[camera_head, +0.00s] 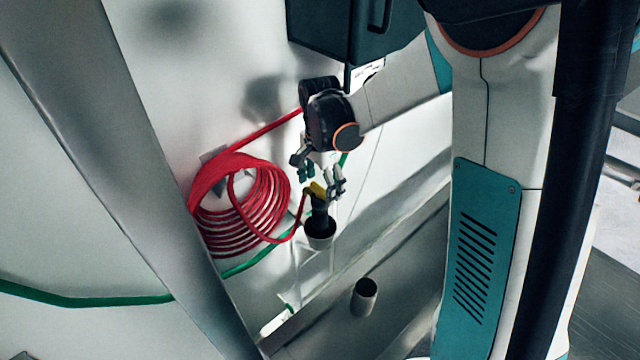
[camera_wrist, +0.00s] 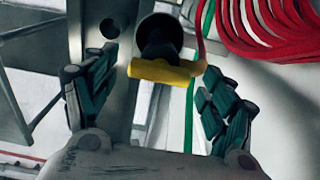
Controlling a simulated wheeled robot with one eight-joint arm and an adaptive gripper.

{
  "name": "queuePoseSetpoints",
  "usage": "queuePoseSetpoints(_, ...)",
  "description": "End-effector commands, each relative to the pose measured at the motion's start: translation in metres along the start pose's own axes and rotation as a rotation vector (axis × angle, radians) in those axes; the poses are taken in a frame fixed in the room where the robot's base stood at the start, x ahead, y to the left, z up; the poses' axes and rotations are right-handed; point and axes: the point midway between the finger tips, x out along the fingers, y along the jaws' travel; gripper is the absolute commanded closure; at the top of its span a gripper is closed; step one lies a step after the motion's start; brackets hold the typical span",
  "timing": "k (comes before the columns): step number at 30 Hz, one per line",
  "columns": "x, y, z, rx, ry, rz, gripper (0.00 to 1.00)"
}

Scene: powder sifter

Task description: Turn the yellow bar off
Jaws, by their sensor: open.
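The yellow bar (camera_head: 316,190) sits on top of a dark fitting (camera_head: 319,212) in a round cup-like mount in the head view. In the wrist view the yellow bar (camera_wrist: 160,72) lies crosswise in front of the dark fitting (camera_wrist: 160,38). My gripper (camera_head: 320,180) is open close to the bar in the head view. In the wrist view its two green-padded fingers (camera_wrist: 155,95) stand left and right of the bar, apart from it. I cannot tell the exact depth between fingers and bar.
A coiled red hose (camera_head: 240,205) hangs on the wall just left of the gripper. A green hose (camera_head: 90,299) runs along the wall below. A dark box (camera_head: 345,30) is above, and a short open metal tube (camera_head: 364,297) stands below right. A diagonal metal beam (camera_head: 110,165) is at left.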

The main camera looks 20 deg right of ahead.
Motion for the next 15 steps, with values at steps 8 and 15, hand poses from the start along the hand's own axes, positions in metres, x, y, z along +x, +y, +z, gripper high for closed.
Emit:
queuePoseSetpoints(8,-0.0002,0.0,0.0,0.0,0.0,0.0,0.66)
queuePoseSetpoints(15,-0.0002,0.0,0.0,-0.004,0.0,0.0,0.68)
